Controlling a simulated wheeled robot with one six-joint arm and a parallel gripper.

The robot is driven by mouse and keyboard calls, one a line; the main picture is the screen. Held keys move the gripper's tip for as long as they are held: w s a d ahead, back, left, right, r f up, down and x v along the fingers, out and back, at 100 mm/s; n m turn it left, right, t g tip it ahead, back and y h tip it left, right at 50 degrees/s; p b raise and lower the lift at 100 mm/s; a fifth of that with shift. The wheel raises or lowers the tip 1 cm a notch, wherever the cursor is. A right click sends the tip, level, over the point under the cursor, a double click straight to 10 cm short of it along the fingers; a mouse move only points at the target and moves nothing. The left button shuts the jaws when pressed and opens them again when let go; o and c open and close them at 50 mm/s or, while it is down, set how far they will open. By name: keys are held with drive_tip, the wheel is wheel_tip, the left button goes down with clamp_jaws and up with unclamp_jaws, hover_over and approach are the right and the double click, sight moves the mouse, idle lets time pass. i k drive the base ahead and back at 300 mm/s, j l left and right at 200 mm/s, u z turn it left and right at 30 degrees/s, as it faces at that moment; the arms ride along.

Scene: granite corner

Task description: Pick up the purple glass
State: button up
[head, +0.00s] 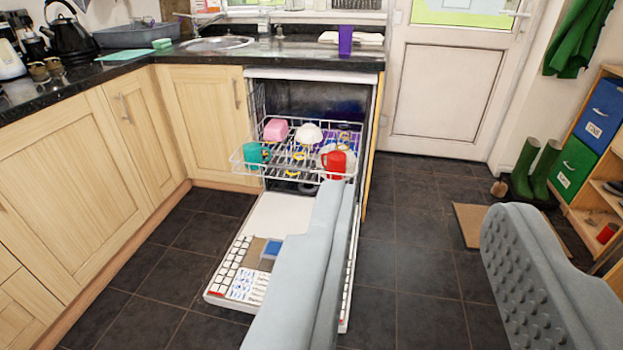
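The purple glass (345,40) stands upright on the dark granite counter (290,55), near its right end and in front of a folded white cloth. My gripper (422,205) fills the lower foreground. Its two grey fingers are wide apart and only floor shows between them. The gripper is well short of the glass and touches nothing that I can see. The left finger hides part of the open dishwasher door below the counter.
The dishwasher door (275,215) is down, and its pulled-out rack (240,165) holds a red mug, a teal mug and a white bowl. A kettle (68,32) and sink (217,43) are left. Green boots (535,170) and shelves stand right. Tiled floor (420,240) is clear.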

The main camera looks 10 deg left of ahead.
sight(345, 32)
drive_tip(key=i+l+u, duration=0.15)
drive_tip(key=i+l, duration=0.3)
drive_tip(key=i+l+u, duration=0.1)
drive_tip(key=i+l, duration=0.4)
drive_tip(key=i, duration=0.2)
drive_tip(key=i+l+u, duration=0.15)
drive_tip(key=i+l, duration=0.35)
drive_tip(key=i+l+u, duration=0.15)
drive_tip(key=i+l, duration=0.35)
drive_tip(key=i+l+u, duration=0.1)
drive_tip(key=i+l, duration=0.4)
drive_tip(key=l, duration=0.25)
